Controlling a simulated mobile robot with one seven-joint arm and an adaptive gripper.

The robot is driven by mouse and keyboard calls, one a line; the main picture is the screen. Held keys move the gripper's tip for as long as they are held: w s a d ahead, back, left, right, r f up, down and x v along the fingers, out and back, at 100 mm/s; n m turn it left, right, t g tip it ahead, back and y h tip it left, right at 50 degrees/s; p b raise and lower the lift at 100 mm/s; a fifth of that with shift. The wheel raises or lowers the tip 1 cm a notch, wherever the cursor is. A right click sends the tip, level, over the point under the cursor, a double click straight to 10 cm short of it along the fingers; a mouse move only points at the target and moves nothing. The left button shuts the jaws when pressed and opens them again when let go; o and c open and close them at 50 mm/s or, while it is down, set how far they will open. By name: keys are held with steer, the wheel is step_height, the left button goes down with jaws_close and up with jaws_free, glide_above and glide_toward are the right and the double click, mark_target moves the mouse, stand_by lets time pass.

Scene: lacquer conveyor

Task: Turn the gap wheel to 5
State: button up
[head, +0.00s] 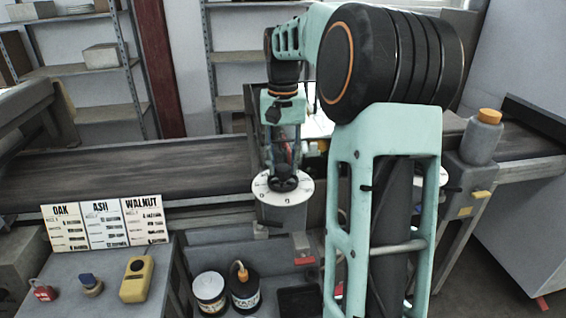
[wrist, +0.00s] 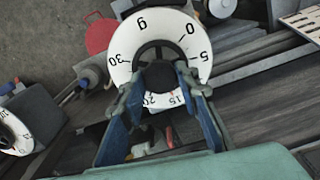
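The gap wheel is a black spoked handwheel (wrist: 158,52) on a round white dial (wrist: 121,47). In the wrist view the dial shows 0, 5, 15 and 30. The 5 is at the right and the 0 at the upper right. In the head view the dial (head: 262,190) sits at the conveyor's front edge. My gripper (wrist: 162,85) is over the dial, with its blue fingers apart on either side of the wheel. I cannot tell whether they touch it. The fingers partly hide the dial's lower part. My gripper also shows in the head view (head: 283,172).
A second white dial (wrist: 14,133) is at the left in the wrist view. The conveyor belt (head: 120,176) runs behind. OAK, ASH and WALNUT cards (head: 104,224) stand on a side table with a yellow device (head: 137,279).

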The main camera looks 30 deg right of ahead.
steer(key=c, duration=0.3)
steer(key=shift+r, duration=0.1)
steer(key=n+p, duration=0.2)
steer(key=n, duration=0.1)
steer(key=shift+r, duration=0.1)
steer(key=n+p, duration=0.2)
steer(key=n, duration=0.2)
steer(key=n+p, duration=0.2)
steer(key=n, duration=0.3)
steer(key=shift+n+p, duration=0.65)
steer(key=shift+n, duration=1.25)
